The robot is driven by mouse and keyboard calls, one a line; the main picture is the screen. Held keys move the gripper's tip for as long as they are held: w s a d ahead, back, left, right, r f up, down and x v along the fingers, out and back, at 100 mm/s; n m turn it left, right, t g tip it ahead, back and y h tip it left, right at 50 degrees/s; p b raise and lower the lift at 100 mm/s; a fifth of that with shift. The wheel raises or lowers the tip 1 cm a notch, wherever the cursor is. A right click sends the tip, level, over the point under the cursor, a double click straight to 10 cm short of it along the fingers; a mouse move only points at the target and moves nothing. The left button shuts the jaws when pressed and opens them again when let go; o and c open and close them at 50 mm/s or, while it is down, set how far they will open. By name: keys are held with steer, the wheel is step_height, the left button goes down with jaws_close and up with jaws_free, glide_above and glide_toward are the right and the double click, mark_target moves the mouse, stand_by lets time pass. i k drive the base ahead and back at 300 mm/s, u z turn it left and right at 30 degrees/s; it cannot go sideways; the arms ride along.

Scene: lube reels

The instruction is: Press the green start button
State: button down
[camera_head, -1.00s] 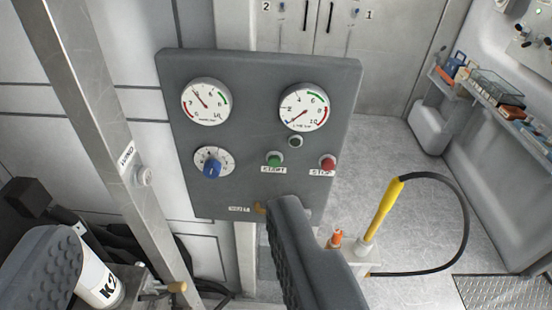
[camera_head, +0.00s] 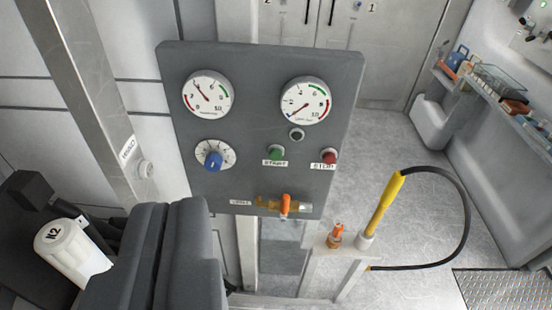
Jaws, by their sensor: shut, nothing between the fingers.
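The green start button (camera_head: 276,152) sits on the grey control panel (camera_head: 255,140), above a white label that reads START. A red stop button (camera_head: 329,156) is to its right. A small dark round button or lamp (camera_head: 296,134) is just above and between them. My gripper (camera_head: 168,212) is shut and empty at the lower left, its two dark fingers side by side. In the picture its tips lie below and left of the green button, apart from it. The gripper hides part of the area below the panel's left side.
Two gauges (camera_head: 208,93) and a blue knob (camera_head: 213,160) are on the panel. A brass valve with an orange handle (camera_head: 285,205) projects at its lower edge. A yellow hose nozzle (camera_head: 382,210) stands at right. A metal post (camera_head: 88,90) and a white K2 canister (camera_head: 72,250) are at left.

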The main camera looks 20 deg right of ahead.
mark_target(275, 154)
steer(key=z, duration=2.3)
steer(key=i, duration=0.6)
steer(key=u, duration=2.4)
